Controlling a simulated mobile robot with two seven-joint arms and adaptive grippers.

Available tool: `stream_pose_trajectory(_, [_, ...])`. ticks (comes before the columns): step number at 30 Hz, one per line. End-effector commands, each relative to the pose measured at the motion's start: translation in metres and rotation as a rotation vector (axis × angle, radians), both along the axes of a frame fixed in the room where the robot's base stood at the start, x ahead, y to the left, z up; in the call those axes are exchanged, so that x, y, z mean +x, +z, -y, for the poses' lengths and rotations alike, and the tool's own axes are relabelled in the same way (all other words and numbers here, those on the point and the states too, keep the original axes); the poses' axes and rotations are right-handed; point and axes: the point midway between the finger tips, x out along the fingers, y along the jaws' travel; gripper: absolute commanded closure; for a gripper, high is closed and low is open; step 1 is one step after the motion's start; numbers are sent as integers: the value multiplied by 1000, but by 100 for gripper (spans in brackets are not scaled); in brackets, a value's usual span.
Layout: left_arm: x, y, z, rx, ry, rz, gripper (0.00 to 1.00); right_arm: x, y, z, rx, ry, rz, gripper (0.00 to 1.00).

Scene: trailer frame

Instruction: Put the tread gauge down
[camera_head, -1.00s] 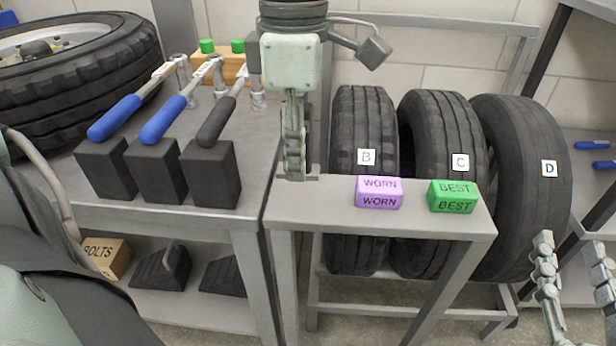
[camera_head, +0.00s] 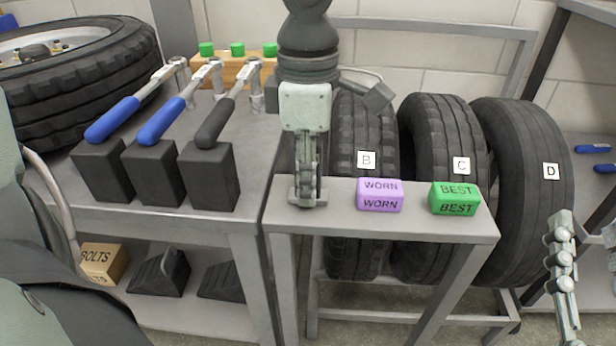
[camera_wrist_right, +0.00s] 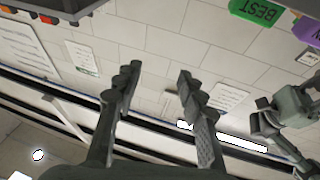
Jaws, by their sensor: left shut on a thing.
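My left gripper (camera_head: 308,199) comes down from the top of the head view, with its fingertips at the left end of the small grey stand (camera_head: 420,222). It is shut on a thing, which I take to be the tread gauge. The gauge is hidden by the fingers, and I cannot tell whether it touches the stand top. My right gripper is open and empty in the right wrist view (camera_wrist_right: 157,82). In the head view it is partly cut off at the lower right, in front of tire D.
A purple WORN block (camera_head: 380,195) and a green BEST block (camera_head: 455,198) sit on the stand, right of my left gripper. Tires B (camera_head: 362,120), C (camera_head: 440,125) and D (camera_head: 525,140) stand behind it. Several wrenches in black holders (camera_head: 208,178) occupy the bench (camera_head: 190,222) at left.

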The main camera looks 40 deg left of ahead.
Motion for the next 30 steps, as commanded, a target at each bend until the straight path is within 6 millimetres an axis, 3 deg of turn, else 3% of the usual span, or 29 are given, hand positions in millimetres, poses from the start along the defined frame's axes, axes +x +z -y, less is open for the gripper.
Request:
stream_pose_trajectory(4, [0, -2, 0, 1, 0, 1, 100, -1, 3, 1, 8, -1, 22, 60])
stream_pose_trajectory(5, [0, -2, 0, 0, 0, 0, 77, -2, 4, 1, 11, -1, 30, 60])
stream_pose_trajectory(10, [0, -1, 0, 0, 0, 0, 57, -2, 5, 1, 10, -2, 30, 60])
stream_pose_trajectory(20, [0, 1, 0, 0, 0, 0, 57, 0, 6, 1, 9, -2, 26, 60])
stream_pose_trajectory(23, [0, 5, 0, 0, 0, 0, 57, 3, -3, -1, -13, 0, -37, 60])
stream_pose_trajectory(30, [1, 56, 0, 1, 1, 7, 57, 15, -43, 10, -105, -29, -213, 60])
